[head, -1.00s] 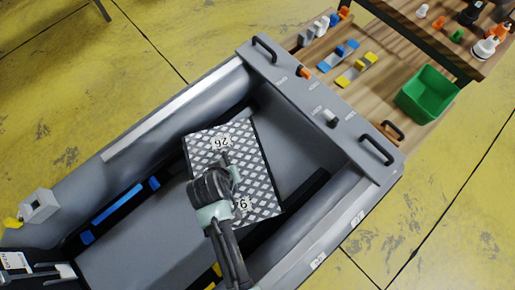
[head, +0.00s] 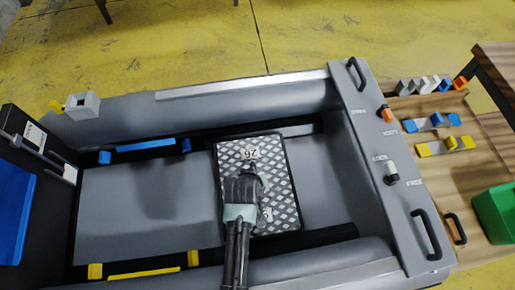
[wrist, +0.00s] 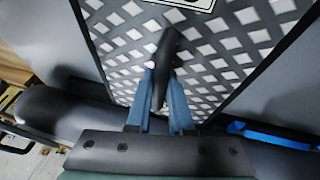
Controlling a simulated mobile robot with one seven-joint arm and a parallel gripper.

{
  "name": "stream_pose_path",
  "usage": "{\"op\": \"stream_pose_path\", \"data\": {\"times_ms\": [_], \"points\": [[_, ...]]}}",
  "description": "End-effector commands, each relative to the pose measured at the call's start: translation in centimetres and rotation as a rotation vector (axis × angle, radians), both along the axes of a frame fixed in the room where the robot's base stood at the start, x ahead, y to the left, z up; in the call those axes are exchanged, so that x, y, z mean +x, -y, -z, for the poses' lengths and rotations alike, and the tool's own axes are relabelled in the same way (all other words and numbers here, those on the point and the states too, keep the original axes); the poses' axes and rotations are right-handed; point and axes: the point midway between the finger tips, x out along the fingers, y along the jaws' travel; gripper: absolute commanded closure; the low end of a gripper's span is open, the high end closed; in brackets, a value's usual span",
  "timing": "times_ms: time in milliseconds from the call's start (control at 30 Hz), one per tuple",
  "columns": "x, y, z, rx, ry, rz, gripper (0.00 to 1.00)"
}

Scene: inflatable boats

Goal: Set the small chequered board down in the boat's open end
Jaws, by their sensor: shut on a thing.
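The small chequered board (head: 281,185) is a dark-rimmed plate with white diamonds and number labels. It lies across the grey boat (head: 115,205), between its long sides, over or on the floor; I cannot tell if it touches. My gripper (head: 256,184) is above the board's middle. In the wrist view my gripper (wrist: 161,95) is shut on a black handle on the board (wrist: 115,40), its fingers on either side. Part of the board is hidden by my arm. Bare floor (head: 322,185) shows between the board and the boat's right end panel (head: 385,150).
The right panel carries black handles (head: 428,233), an orange knob (head: 386,114) and a white knob (head: 391,170). Blue (head: 145,146) and yellow (head: 145,273) bars line the boat's sides. A wooden table (head: 480,150) with a green bin (head: 497,220) stands at right.

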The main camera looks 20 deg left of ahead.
Motion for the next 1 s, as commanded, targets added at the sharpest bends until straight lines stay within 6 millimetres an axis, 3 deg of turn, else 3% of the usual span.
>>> {"op": "stream_pose_path", "data": {"times_ms": [200, 633, 667, 800, 1000], "points": [[0.1, -0.1, 2.8, 0.001, 0.004, 0.000, 1.00], [0.1, -0.1, 3.4, 0.002, 0.004, 0.001, 1.00], [0.0, 0.0, 3.6, 0.000, -0.001, 0.001, 0.77], [-0.1, 0.0, 3.5, 0.000, -0.001, 0.001, 0.52], [-0.1, 0.0, 3.5, -0.001, -0.001, 0.000, 0.50]]}}
